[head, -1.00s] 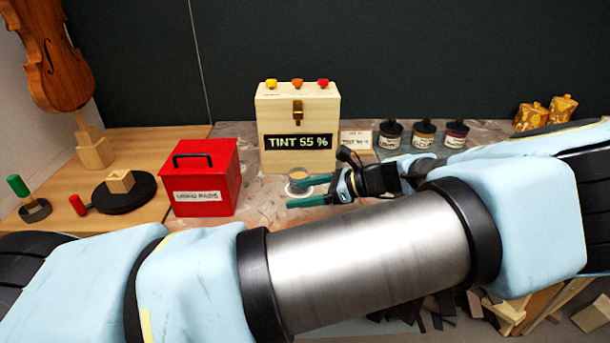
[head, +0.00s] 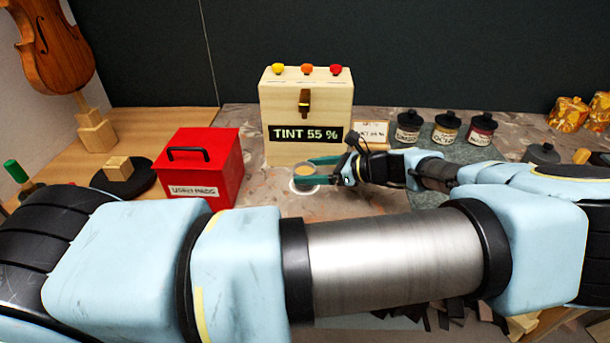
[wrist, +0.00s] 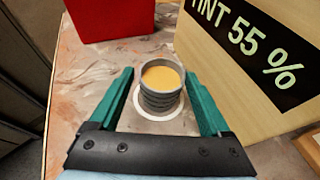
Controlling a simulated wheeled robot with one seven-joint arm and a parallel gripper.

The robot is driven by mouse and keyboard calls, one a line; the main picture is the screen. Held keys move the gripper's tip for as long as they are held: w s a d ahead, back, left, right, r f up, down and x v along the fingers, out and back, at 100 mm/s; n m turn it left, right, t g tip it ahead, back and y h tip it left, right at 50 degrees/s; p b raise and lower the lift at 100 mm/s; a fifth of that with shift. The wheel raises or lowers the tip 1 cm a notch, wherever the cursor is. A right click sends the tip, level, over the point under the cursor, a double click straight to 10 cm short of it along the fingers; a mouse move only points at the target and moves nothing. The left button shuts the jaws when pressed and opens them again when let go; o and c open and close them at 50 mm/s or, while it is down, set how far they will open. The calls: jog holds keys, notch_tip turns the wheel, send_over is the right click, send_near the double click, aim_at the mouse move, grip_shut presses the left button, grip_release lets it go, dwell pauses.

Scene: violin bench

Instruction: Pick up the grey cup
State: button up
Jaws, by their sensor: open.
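The grey cup (wrist: 161,99) is a ribbed, upright cup with orange-yellow contents. It stands on a white round spot (wrist: 137,109) on the bench, in front of the tint box. In the wrist view it sits between the two teal fingers of my gripper (wrist: 161,98), which are open with a gap on each side. In the head view the cup (head: 304,171) is small and partly hidden by the fingers of my gripper (head: 318,170), which reach in from the right.
The wooden box labelled "TINT 55 %" (head: 283,104) stands close behind the cup. A red box (head: 215,151) is to the left. A small card (head: 372,128) and several dark jars (head: 445,131) stand to the right. The bench left of the cup (head: 262,180) is clear.

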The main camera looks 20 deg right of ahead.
aim_at(296, 170)
jog(key=p+x, duration=0.2)
jog(key=x, duration=0.2)
jog(key=shift+w+r, duration=0.1)
jog(key=shift+w+a+f, duration=0.25)
jog(key=shift+w+f, duration=0.1)
grip_shut()
dwell(0.3)
jog(key=shift+s+r, duration=0.15)
jog(key=shift+r, duration=0.05)
